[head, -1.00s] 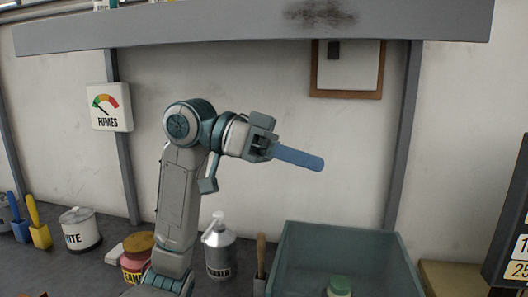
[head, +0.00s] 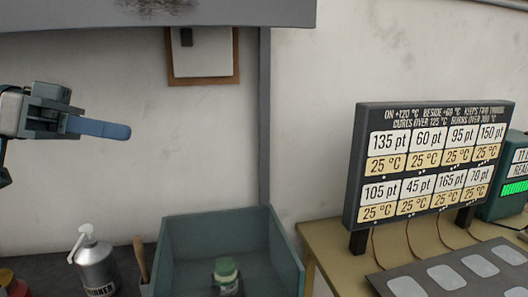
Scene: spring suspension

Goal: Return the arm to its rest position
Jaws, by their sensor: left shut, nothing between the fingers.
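My left gripper (head: 98,128) is at the left edge of the head view, raised in front of the wall. Its blue fingers are closed together and point right, with nothing held. Most of my left arm is cut off by the picture's left edge. My right gripper is not in view.
A teal open bin (head: 284,247) holds a green-capped jar (head: 227,274). A pump bottle (head: 95,265) stands left of it. On the wooden table (head: 335,262) at right are a display board (head: 432,166), a grey pad plate (head: 385,287) and a green-lit box (head: 514,151). A hood (head: 230,15) hangs above.

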